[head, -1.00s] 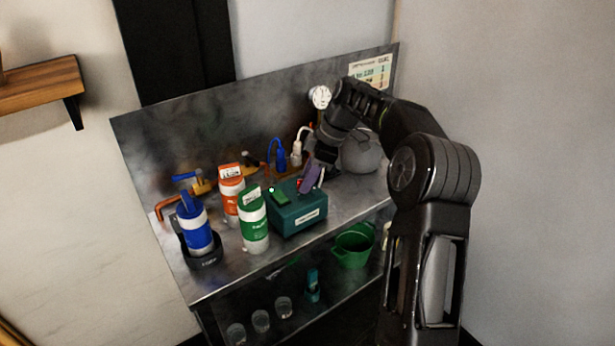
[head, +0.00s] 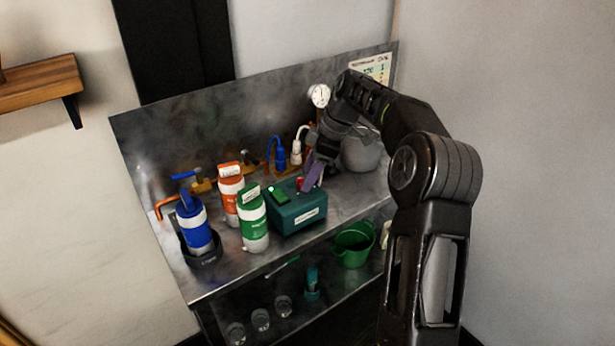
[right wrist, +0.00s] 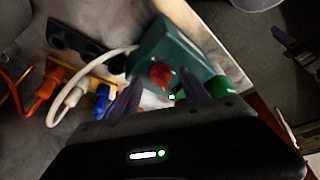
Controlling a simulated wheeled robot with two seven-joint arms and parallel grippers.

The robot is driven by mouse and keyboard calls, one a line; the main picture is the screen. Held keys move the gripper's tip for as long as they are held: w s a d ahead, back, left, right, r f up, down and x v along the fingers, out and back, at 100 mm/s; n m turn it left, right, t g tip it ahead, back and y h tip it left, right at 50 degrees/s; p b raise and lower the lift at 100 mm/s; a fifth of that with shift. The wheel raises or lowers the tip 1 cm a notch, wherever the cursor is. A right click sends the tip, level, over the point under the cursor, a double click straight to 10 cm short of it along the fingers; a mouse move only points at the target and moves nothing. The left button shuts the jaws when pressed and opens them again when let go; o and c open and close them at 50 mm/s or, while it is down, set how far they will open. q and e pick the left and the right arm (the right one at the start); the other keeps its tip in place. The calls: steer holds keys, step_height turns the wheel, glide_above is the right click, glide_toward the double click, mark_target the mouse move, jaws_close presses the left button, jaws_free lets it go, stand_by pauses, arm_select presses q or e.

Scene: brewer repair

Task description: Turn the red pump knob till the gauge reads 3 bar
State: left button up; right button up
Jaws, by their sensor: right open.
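The teal pump box (head: 290,222) stands on the steel bench, with a green switch (head: 279,196) on its top. The red knob (head: 300,183) is on the box, partly hidden by my gripper; in the right wrist view the red knob (right wrist: 161,75) shows clearly. My right gripper (head: 312,174) is open, its purple fingers pointing down at the box. In the wrist view its fingers (right wrist: 160,93) lie on either side of the knob's line, apart from each other. Contact with the knob cannot be told. The white round gauge (head: 319,95) is at the back panel; its reading is too small to tell.
Orange (head: 231,192), green (head: 253,222) and blue (head: 196,227) bottles stand left of the box. Blue and white plugs (head: 278,157) are behind it. A grey round vessel (head: 360,154) stands right of my gripper. A green bucket (head: 353,246) is on the lower shelf.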

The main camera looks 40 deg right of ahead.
steer(key=p+v, duration=0.1)
steer(key=v, duration=0.5)
steer(key=shift+r+p, duration=0.2)
steer(key=shift+p, duration=0.15)
steer(key=shift+s+d, duration=0.1)
